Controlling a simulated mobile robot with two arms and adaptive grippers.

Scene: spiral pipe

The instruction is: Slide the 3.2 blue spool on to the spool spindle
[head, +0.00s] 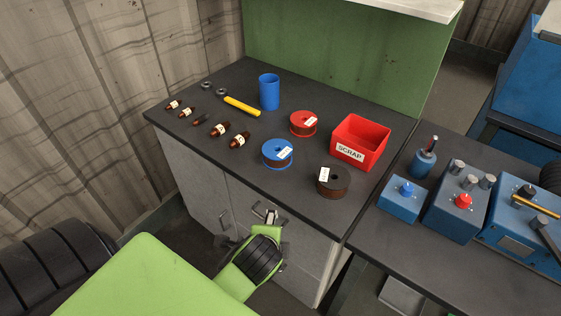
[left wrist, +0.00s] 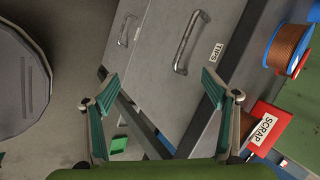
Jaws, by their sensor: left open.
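The blue spool (head: 270,160), with blue flanges, brown winding and a white label, lies flat on the dark cabinet top. The label number is too small to read. A blue-flanged spool (left wrist: 272,48) also shows at the upper right of the left wrist view. My left gripper (left wrist: 160,85) is open and empty, with its two fingers apart before the grey cabinet front, below the top. In the head view my green left arm reaches there and its fingers are mostly hidden. I cannot clearly identify the spool spindle. My right gripper is not in view.
A red spool (head: 303,118), a dark brown spool (head: 333,188) and a red SCRAP bin (head: 366,147) stand near the blue spool. A blue cup (head: 269,92), yellow rod (head: 242,106) and several small labelled parts lie behind and left. Blue machines (head: 458,215) occupy the right bench.

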